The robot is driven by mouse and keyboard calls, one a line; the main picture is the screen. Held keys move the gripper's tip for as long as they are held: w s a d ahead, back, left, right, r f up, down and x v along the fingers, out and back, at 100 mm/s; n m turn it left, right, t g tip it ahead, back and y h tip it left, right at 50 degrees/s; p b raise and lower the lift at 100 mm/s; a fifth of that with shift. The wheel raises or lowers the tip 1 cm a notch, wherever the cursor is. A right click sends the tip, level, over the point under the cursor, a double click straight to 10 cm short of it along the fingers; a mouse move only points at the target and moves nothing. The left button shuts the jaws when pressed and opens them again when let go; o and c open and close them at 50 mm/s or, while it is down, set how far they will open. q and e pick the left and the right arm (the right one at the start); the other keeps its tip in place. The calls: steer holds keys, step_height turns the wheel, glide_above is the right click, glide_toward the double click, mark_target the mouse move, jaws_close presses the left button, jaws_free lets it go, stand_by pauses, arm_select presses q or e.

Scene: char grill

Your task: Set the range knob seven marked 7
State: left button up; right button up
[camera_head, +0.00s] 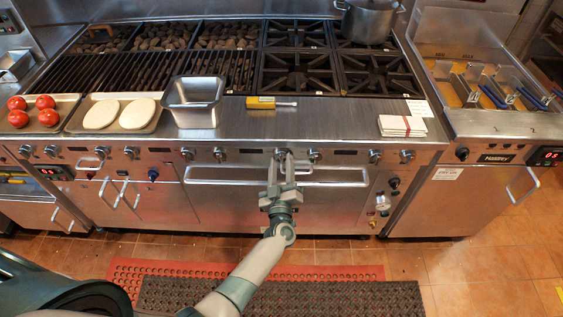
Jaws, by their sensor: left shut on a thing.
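A row of round metal knobs runs along the front panel of the range (240,174). My left gripper (284,163) reaches up from below to the panel and is shut on the knob in front of it (282,152), which I take to be range knob seven. The fingers hide much of this knob, and its number and pointer angle are too small to read. A neighbouring knob (314,155) is close on its right, and another knob (219,154) is further to its left. My right gripper is not in view.
The oven handle bar (335,184) runs just below the knobs, behind my gripper. On the counter above are a metal pan (193,100), a yellow-handled tool (262,103) and a folded cloth (402,126). A dark mat (330,300) lies on the floor.

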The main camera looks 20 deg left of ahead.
arm_select(q)
steer(key=o, duration=1.1)
steer(key=shift+c, duration=0.2)
steer(key=b+v, duration=0.3)
steer(key=v, duration=1.4)
steer(key=shift+s+b, duration=0.2)
steer(key=shift+b, duration=0.15)
steer(key=shift+f, duration=0.2)
